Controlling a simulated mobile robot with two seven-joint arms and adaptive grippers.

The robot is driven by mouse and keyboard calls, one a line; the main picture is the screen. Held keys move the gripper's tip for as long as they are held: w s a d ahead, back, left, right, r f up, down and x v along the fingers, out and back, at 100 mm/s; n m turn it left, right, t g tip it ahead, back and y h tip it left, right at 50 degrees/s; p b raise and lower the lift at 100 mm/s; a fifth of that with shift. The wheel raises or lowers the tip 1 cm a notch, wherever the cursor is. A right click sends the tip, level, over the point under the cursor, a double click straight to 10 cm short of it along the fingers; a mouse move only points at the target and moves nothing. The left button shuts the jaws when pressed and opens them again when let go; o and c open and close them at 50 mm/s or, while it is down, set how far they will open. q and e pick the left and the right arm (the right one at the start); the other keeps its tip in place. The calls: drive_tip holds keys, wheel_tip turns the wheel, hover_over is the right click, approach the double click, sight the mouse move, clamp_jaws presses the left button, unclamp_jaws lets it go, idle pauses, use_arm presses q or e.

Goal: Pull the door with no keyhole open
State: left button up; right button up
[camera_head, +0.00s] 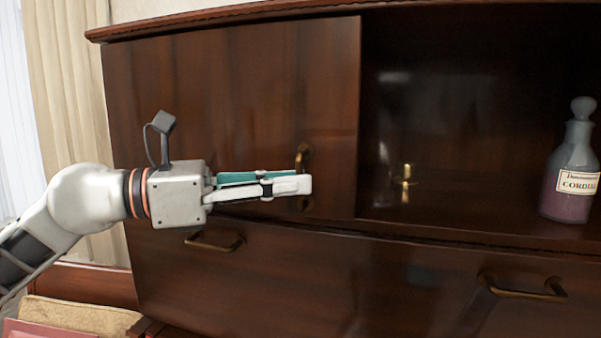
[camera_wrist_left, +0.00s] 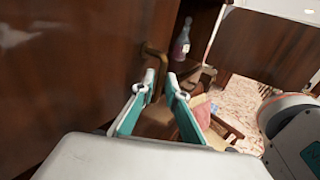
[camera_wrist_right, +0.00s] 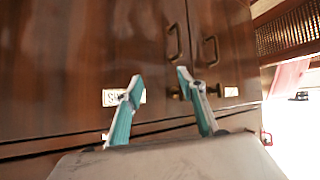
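The cabinet's left door (camera_head: 235,90) is a dark wood panel with no keyhole that I can see, and it looks closed. Its upright brass handle (camera_head: 304,157) is near its right edge, partly hidden by my left gripper (camera_head: 308,184). In the left wrist view my left gripper (camera_wrist_left: 160,82) is open, its fingertips close to the brass handle (camera_wrist_left: 154,52), which shows just beyond and between them. I cannot tell whether they touch it. My right gripper (camera_wrist_right: 157,76) is open and empty, facing other dark doors with handles (camera_wrist_right: 175,42).
Right of the door is an open compartment with a purple cordial bottle (camera_head: 570,170) and a small brass object (camera_head: 406,182). Drawers with brass handles (camera_head: 522,290) are below. A curtain (camera_head: 70,90) hangs at the left. White labels (camera_wrist_right: 112,97) show in the right wrist view.

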use_arm(q)
drive_tip(key=shift+w+d, duration=0.2)
drive_tip(key=shift+d, duration=0.65)
clamp_jaws()
use_arm(e)
drive_tip(key=shift+s+d+f, duration=0.3)
drive_tip(key=shift+d+f, duration=0.1)
drive_tip(key=shift+d, duration=0.1)
use_arm(q)
drive_tip(key=shift+s, duration=0.1)
